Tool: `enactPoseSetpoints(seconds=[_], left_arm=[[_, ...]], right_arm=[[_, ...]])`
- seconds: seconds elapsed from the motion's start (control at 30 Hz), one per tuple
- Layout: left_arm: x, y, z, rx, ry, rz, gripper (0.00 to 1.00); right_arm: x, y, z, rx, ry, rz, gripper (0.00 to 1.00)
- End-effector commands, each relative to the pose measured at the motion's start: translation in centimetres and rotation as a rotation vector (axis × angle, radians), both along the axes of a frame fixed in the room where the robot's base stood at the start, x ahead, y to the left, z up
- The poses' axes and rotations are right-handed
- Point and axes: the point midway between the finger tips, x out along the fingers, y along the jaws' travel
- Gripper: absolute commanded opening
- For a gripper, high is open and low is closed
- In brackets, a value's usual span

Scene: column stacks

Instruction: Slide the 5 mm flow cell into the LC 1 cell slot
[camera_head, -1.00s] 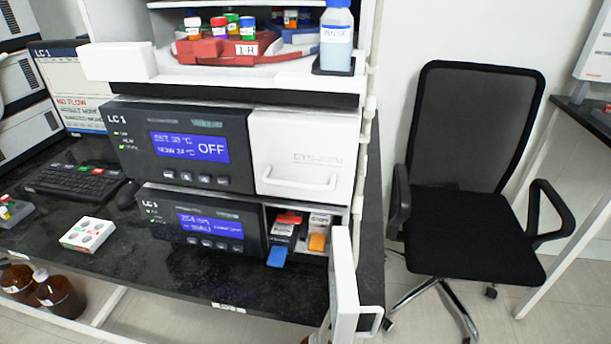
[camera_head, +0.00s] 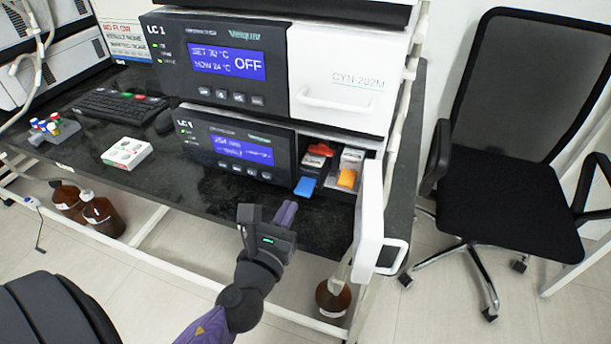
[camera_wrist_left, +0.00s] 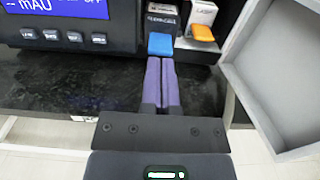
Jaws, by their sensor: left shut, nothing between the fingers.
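The detector's compartment (camera_head: 335,146) is open below the LC 1 oven, its white door swung out to the right. In it are a dark cell with a blue tab (camera_head: 306,187), a red piece (camera_head: 319,150) behind it, and a white cell with an orange tab (camera_head: 347,178). The blue tab (camera_wrist_left: 160,44) and orange tab (camera_wrist_left: 203,33) also show in the left wrist view. The labels are too small to tell which is the 5 mm cell. My left gripper (camera_head: 291,206) is shut and empty, its fingertips (camera_wrist_left: 160,62) just in front of the blue tab. My right gripper is out of view.
The open white door (camera_head: 369,222) stands close to the right of my left gripper. Brown bottles (camera_head: 103,217) stand below. A chair (camera_head: 510,190) is at right.

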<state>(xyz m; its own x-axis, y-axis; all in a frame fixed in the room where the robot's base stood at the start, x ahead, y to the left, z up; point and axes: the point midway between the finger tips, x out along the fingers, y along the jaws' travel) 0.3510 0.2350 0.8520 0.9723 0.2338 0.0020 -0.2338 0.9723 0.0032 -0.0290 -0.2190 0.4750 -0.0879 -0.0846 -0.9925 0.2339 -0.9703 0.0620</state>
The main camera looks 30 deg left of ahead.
Motion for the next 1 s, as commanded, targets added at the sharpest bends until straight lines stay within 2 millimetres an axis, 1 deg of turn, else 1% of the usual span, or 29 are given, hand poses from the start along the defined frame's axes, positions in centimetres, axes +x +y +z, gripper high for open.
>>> enactPoseSetpoints(seconds=[0.03,0.2,0.3,0.4,0.53,0.87,0.93,1.0], left_arm=[[1.1,0.2,0.2,0.0,-0.003,-0.001,0.0],[4.6,1.1,0.0,0.0,-0.001,0.0,0.0],[6.1,1.5,-0.1,-0.002,0.0,0.001,0.0],[7.2,1.8,-0.2,-0.001,0.001,0.0,0.0],[7.8,1.9,-0.2,-0.002,0.001,0.0,0.0],[8.1,1.9,-0.1,-0.003,0.001,0.0,0.0],[8.9,2.1,-0.1,-0.001,0.001,-0.001,0.0],[10.2,2.5,0.0,-0.001,-0.001,0.0,0.0]], right_arm=[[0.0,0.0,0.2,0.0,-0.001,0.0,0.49],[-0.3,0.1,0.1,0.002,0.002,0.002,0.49],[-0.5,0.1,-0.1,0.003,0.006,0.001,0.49],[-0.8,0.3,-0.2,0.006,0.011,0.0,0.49],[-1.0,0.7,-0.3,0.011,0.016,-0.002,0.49],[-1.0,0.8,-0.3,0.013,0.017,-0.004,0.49],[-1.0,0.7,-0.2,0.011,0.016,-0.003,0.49],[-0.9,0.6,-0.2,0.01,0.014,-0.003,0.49]])
